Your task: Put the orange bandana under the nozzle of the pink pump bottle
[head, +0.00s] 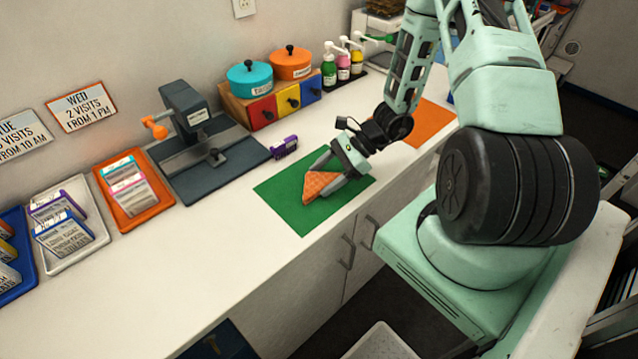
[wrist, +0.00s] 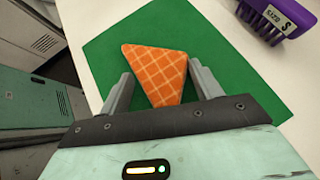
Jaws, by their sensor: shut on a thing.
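The orange bandana (head: 321,186), a folded triangle with pale grid lines, is between the fingers of my gripper (head: 325,177), which is shut on it. It is over the green mat (head: 283,189); I cannot tell whether it touches the mat. In the wrist view the bandana (wrist: 155,60) shows between the two fingers of my gripper (wrist: 163,88), its wide edge pointing away. The pink pump bottle (head: 343,66) stands at the back of the counter between a green bottle (head: 329,72) and a yellow one (head: 357,61). They have white pump tops and stand on a dark base.
A purple brush (head: 285,147) marked size S lies just behind the green mat. An orange mat (head: 430,118) lies to the right, partly behind my arm. Teal (head: 249,80) and orange (head: 290,63) pots sit on a coloured drawer box (head: 263,112) left of the bottles. The front-left counter is clear.

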